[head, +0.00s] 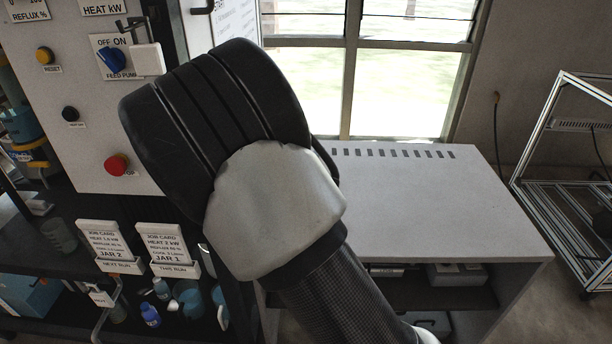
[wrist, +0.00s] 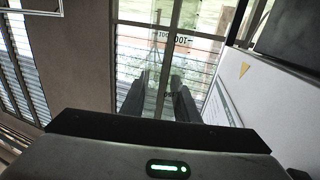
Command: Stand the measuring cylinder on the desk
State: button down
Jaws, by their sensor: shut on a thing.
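In the wrist view my gripper (wrist: 160,92) shows as two dark fingers reaching forward, a small gap apart. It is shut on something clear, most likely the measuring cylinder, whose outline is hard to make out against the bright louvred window.
A control panel (head: 80,130) with knobs and a red button stands at left. Below it, a dark shelf holds two job cards (head: 168,250) and a green-grey cup (head: 60,235). Bottles (head: 150,314) sit lower. A metal frame rack (head: 565,150) stands at right.

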jog(key=shift+f+b, duration=0.45)
jog(key=shift+f, duration=1.5)
jog(key=shift+f, duration=0.15)
jog(key=c, duration=1.4)
grip_release()
jog(key=shift+o, duration=0.2)
jog(key=shift+r, duration=0.2)
jog(key=p+v, duration=0.1)
jog(key=v, duration=1.1)
